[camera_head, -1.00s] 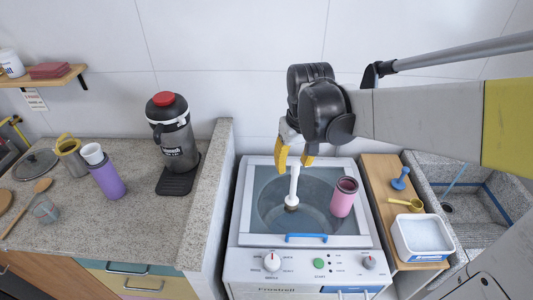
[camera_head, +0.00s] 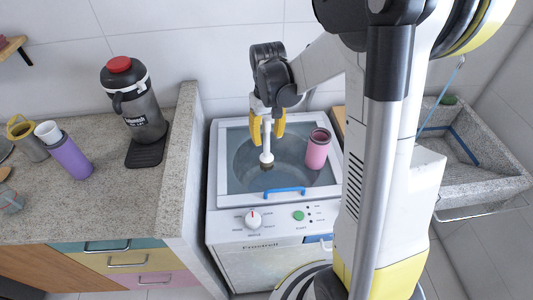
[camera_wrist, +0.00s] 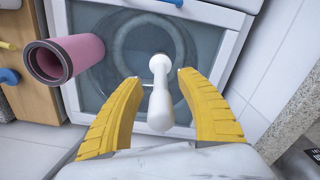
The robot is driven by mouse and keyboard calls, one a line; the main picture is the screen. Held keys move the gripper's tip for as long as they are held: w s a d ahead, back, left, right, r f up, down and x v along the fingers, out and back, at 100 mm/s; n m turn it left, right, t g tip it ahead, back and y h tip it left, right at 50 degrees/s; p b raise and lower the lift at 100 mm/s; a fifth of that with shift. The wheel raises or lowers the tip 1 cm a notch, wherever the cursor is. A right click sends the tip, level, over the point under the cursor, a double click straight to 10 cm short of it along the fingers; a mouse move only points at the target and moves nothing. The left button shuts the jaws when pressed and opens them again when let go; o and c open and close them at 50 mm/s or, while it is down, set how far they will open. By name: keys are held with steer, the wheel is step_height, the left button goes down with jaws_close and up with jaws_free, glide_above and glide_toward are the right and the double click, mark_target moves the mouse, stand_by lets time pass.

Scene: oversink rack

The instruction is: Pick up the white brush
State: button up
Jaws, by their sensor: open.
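The white brush (camera_head: 267,144) stands upright over the glass-lidded top of the washing machine (camera_head: 228,192), its round head low and its handle pointing up. My gripper (camera_head: 267,128) is above the machine with its yellow fingers open on both sides of the brush handle. In the wrist view the white brush (camera_wrist: 160,92) lies between the two open fingertips (camera_wrist: 157,82), with a visible gap on each side. The top of the handle is partly hidden by my gripper in the head view.
A pink cup (camera_head: 317,149) stands right of the brush on the machine; it also shows in the wrist view (camera_wrist: 72,56). A blue handle (camera_head: 285,191) is at the front. A stone wall (camera_head: 185,150) stands left, and a sink (camera_head: 470,165) is right.

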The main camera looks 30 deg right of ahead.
mark_target(267, 142)
steer(key=f, duration=0.2)
steer(key=f+b, duration=0.1)
steer(key=shift+w+f, duration=0.3)
steer(key=shift+f, duration=0.1)
steer(key=shift+r, duration=0.1)
jaws_close()
steer(key=shift+r, duration=0.1)
